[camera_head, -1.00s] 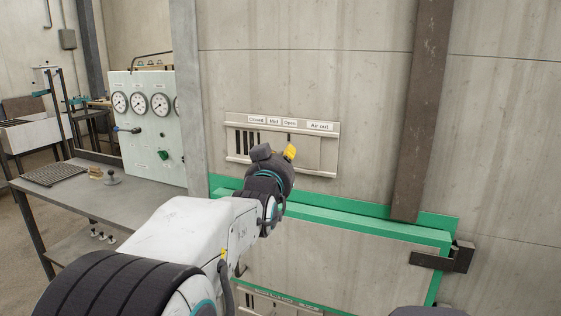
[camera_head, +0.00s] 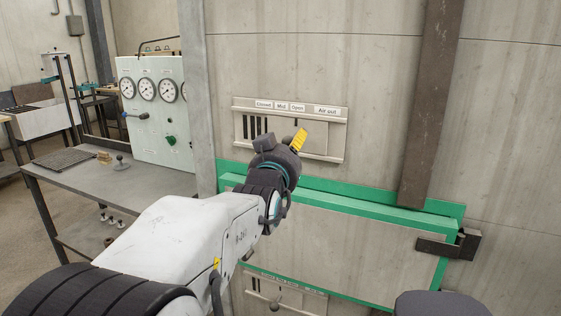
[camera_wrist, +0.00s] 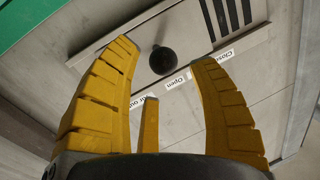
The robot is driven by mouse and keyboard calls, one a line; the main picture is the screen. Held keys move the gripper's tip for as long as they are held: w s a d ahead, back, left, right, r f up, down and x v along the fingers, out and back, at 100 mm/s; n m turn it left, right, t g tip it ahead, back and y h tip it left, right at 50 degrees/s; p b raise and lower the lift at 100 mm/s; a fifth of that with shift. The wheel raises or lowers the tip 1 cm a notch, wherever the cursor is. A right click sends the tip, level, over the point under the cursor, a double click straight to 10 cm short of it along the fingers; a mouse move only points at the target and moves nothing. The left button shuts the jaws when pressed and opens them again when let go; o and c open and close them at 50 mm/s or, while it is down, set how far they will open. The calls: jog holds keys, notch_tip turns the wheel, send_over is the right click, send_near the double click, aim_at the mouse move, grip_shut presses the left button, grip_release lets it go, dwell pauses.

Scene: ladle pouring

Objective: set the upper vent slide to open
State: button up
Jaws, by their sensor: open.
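The upper vent (camera_head: 338,154) is a pale metal panel on the wall, with dark slots at its left and labels Closed, Mid, Open and Air out above. Its flat slide plate (camera_wrist: 110,70) carries a round black knob (camera_wrist: 163,60), seen in the wrist view near the Open label (camera_wrist: 178,80). My gripper (camera_head: 299,139) is in front of the vent and hides the knob in the head view. In the wrist view its yellow fingers (camera_wrist: 164,54) are open, with the knob showing between the tips; I cannot tell whether they touch it.
A green-framed panel (camera_head: 370,255) juts out below the vent, with a dark bracket (camera_head: 448,246) at its right. A lower vent (camera_head: 285,296) is partly hidden. A brown post (camera_head: 428,120) stands to the right. A workbench (camera_head: 150,190) and gauge board (camera_head: 157,120) are at left.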

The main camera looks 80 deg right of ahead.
jog(key=a, duration=0.8)
jog(key=shift+w+a, duration=0.15)
jog(key=shift+a, duration=0.2)
dwell(0.5)
